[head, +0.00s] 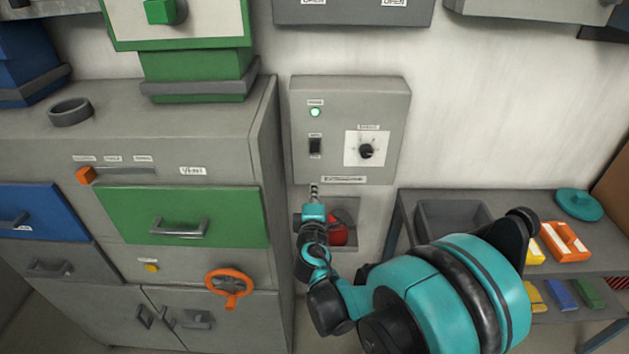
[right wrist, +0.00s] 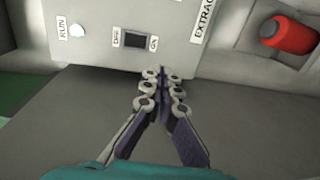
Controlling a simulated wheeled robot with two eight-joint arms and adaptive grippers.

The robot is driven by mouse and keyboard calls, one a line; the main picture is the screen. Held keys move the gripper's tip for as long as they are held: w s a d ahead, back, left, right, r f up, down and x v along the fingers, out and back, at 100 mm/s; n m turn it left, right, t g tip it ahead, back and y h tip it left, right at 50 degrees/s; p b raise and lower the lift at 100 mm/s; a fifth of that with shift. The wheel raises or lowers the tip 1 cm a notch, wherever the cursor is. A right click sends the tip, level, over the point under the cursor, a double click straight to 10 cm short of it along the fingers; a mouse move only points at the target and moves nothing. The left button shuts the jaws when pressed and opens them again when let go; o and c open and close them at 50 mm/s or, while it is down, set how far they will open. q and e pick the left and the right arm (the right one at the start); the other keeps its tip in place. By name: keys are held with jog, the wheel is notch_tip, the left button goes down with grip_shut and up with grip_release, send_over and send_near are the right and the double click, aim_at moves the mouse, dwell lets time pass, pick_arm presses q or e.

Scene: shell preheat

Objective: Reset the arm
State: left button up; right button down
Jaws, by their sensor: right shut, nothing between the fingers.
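My right arm reaches in from the lower right of the head view. Its gripper (head: 314,190) is just below the lower edge of a grey control panel (head: 301,128) on the wall. In the right wrist view the gripper (right wrist: 162,72) is shut and empty, with its fingertips by the panel's edge near a black switch (right wrist: 137,40). I cannot tell whether the fingertips touch the panel. The panel has a lit green lamp (head: 315,112) and a black dial (head: 366,151). My left gripper is not in view.
A red knob (head: 338,232) sits in a recess behind my right arm. A grey cabinet with a green drawer (head: 130,207) and an orange handwheel (head: 229,283) stands at left. A shelf (head: 550,205) with a grey bin (head: 432,216) and coloured items is at right.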

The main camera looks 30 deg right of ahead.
jog(key=shift+s, duration=0.1)
dwell(0.5)
jog(key=s+a+f+m+g+y, duration=0.3)
jog(key=s+a+m, duration=0.3)
jog(key=s+a, duration=0.2)
jog(key=s+a+f+m+g+y, duration=0.2)
jog(key=s+a+m+g+y, duration=0.2)
jog(key=s+a, duration=0.4)
jog(key=s+m+y, duration=0.1)
jog(key=s, duration=0.2)
jog(key=shift+s+f+m+y, duration=0.3)
jog(key=shift+s+f+m, duration=0.05)
jog(key=shift+f+m, duration=0.05)
